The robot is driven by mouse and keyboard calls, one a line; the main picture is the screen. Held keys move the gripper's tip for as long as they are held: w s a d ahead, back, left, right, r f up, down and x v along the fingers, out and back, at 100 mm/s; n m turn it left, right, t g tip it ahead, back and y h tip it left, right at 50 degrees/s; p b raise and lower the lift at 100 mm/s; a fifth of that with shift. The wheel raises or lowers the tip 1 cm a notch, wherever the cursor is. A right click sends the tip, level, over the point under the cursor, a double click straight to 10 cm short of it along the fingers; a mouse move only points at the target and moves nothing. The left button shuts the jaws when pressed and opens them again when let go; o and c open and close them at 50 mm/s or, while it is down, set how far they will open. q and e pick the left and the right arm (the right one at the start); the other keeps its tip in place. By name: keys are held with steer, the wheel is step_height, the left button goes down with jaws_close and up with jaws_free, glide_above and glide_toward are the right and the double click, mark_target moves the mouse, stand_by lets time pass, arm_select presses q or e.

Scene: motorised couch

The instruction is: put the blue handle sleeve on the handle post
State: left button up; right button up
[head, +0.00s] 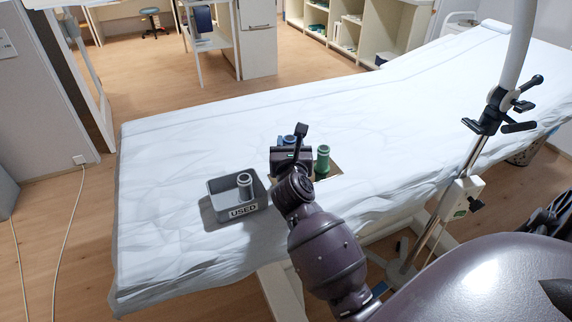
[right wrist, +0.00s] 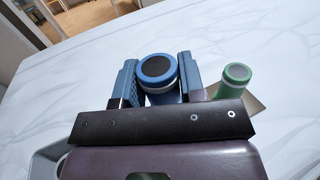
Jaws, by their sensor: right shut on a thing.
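My right gripper (head: 290,141) is over the couch in the head view and is shut on the blue handle sleeve (head: 288,139), which is mostly hidden there behind the gripper. In the right wrist view the blue sleeve (right wrist: 156,68) shows end-on, with a dark round centre, between the two blue-grey fingers. I cannot tell whether its lower end touches anything. A metal pole with a black clamp and black handles (head: 498,110) stands at the right; I cannot tell whether the handle post is part of it. My left gripper is not in view.
A green sleeve (head: 322,160) stands upright just right of my right gripper, on a tan board (head: 333,172). A grey tray marked USED (head: 222,208), holding a grey sleeve (head: 245,186), is to the left. The white couch cover (head: 400,110) is clear beyond.

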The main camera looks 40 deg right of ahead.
step_height(320, 180, down, 6)
steer(key=b, duration=0.2)
steer(key=shift+b, duration=0.35)
steer(key=shift+f, duration=0.1)
steer(key=shift+r, duration=0.25)
steer(key=shift+f, duration=0.15)
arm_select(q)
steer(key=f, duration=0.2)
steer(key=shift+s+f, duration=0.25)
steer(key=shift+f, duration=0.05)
arm_select(e)
steer(key=o, duration=0.9)
